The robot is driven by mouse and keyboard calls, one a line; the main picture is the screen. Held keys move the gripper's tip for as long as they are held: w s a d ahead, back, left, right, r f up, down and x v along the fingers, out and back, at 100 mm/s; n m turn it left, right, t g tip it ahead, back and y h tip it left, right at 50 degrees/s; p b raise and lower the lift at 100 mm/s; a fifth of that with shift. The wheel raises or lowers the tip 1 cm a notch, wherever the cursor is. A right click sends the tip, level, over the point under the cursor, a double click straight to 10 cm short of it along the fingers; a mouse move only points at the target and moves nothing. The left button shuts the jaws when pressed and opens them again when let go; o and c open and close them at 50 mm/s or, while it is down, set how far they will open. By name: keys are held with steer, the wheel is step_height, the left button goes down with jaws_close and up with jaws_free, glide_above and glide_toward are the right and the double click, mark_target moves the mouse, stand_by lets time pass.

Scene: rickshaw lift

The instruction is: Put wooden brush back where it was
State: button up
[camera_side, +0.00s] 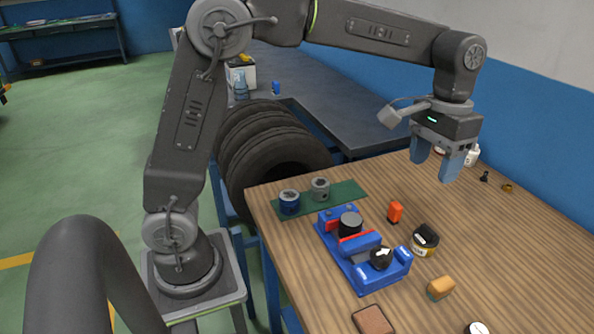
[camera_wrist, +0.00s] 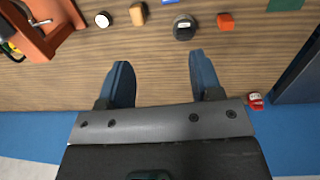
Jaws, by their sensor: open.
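A small tan block, which looks like the wooden brush (camera_side: 440,288), lies on the wooden table toward the front right, right of the blue vise. It also shows near the top edge of the wrist view (camera_wrist: 138,13). I cannot make out bristles. My gripper (camera_side: 434,170) is open and empty, high above the back of the table and well away from the tan block. In the wrist view the fingers (camera_wrist: 160,60) are spread with only bare tabletop between them.
A blue vise (camera_side: 362,250) stands left of a black-lidded jar (camera_side: 424,241) and an orange block (camera_side: 395,212). A green mat (camera_side: 335,197) carries two metal cylinders. A brown flat block (camera_side: 373,320) lies at the front. Small items stand by the blue wall.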

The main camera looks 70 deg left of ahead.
steer(key=s+a+t, duration=0.3)
steer(key=s+a, duration=0.1)
steer(key=s, duration=0.7)
steer(key=s+a+f+t, duration=0.1)
steer(key=s+a+t, duration=0.2)
steer(key=s, duration=0.8)
steer(key=shift+a+f+y, duration=0.3)
steer(key=shift+a+y, duration=0.1)
steer(key=shift+a, duration=0.1)
steer(key=shift+w, duration=0.1)
